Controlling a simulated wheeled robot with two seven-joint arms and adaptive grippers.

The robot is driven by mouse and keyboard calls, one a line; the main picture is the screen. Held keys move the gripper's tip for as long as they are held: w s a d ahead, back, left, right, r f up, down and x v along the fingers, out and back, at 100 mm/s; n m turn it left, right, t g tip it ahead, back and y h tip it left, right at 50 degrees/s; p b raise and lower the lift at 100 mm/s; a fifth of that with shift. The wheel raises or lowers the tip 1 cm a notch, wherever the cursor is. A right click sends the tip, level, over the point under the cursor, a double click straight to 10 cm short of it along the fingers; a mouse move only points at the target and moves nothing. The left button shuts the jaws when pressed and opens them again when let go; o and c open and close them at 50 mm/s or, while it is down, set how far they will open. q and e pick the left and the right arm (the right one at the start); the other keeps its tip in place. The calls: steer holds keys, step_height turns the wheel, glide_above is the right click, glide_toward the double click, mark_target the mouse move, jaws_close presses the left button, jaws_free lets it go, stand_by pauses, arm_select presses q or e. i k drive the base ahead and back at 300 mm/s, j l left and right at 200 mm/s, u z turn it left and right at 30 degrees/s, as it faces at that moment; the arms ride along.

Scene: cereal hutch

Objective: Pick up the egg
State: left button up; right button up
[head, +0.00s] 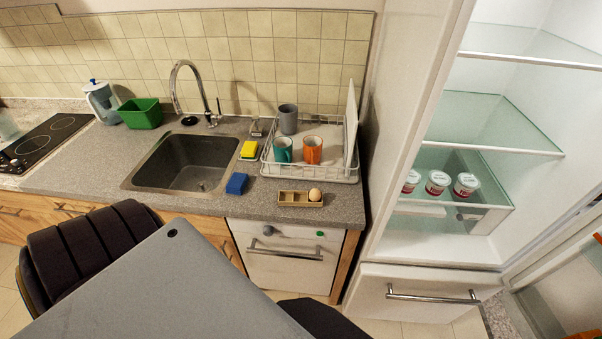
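The egg (315,194) is light brown. It sits in the right-hand compartment of a small wooden holder (289,198), whose other compartments look empty. The holder stands near the front edge of the grey counter, in front of the dish rack and above the white dishwasher front. Neither of my grippers shows in the head view, so their distance from the egg and their state cannot be seen.
A dish rack (268,170) with mugs stands just behind the egg holder. A blue sponge (237,184) lies to its left, beside the sink (185,163). The open fridge (425,240) rises at the right. A grey flat panel (170,285) fills the lower foreground.

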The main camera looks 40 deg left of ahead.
mark_target(315, 194)
steer(key=j+u, duration=0.1)
steer(key=u, duration=0.95)
steer(key=k, duration=0.1)
steer(key=j+u, duration=0.05)
